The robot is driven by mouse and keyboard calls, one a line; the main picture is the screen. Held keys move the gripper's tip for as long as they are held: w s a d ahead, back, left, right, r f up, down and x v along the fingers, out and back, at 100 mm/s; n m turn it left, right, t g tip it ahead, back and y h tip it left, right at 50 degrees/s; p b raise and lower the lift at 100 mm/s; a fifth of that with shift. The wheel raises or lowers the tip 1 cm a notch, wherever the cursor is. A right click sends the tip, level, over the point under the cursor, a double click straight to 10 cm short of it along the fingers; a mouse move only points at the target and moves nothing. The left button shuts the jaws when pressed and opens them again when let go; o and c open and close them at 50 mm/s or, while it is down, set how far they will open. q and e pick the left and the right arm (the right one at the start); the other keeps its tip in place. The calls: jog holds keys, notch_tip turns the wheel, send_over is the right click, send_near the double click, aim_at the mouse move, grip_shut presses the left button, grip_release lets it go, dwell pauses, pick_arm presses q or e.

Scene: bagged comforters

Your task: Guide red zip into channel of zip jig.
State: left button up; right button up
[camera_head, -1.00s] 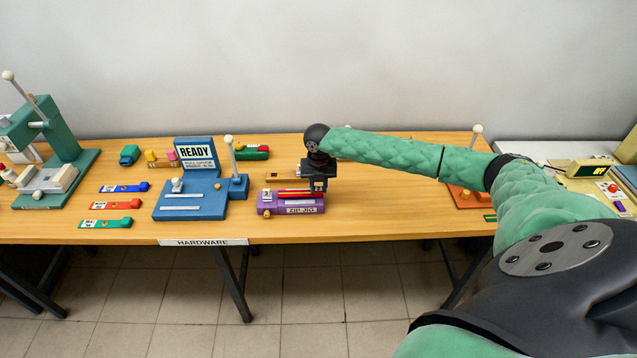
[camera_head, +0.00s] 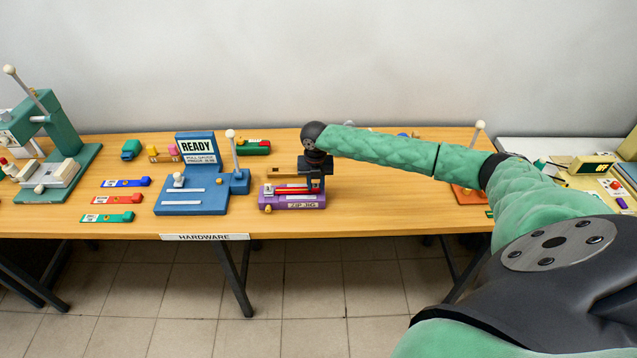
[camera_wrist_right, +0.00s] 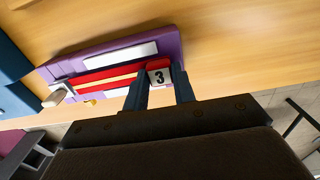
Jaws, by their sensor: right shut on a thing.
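The purple zip jig (camera_head: 291,203) stands near the table's front edge. The red zip (camera_head: 292,190) lies lengthwise along the jig's top; the right wrist view shows it as red strips with a pale line between them (camera_wrist_right: 108,77). My right gripper (camera_head: 317,188) is at the jig's right end, pointing down. I cannot tell how deep the zip sits in the channel. My left gripper is not in view.
A blue press with a READY sign (camera_head: 197,147) stands left of the jig. Blue, red and green strips (camera_head: 112,199) lie further left. A green lever press (camera_head: 60,140) is at the far left, an orange lever fixture (camera_head: 468,194) to the right.

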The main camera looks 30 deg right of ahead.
jog(key=shift+w+a+f, duration=0.1)
jog(key=shift+w+a, duration=0.25)
jog(key=shift+a, duration=0.25)
jog(key=shift+w+a, duration=0.35)
jog(key=shift+a, duration=0.2)
jog(key=shift+f, duration=0.15)
jog(key=o, duration=1.7)
jog(key=shift+c, duration=0.2)
jog(key=shift+r+p, duration=0.95)
jog(key=shift+r, duration=2.55)
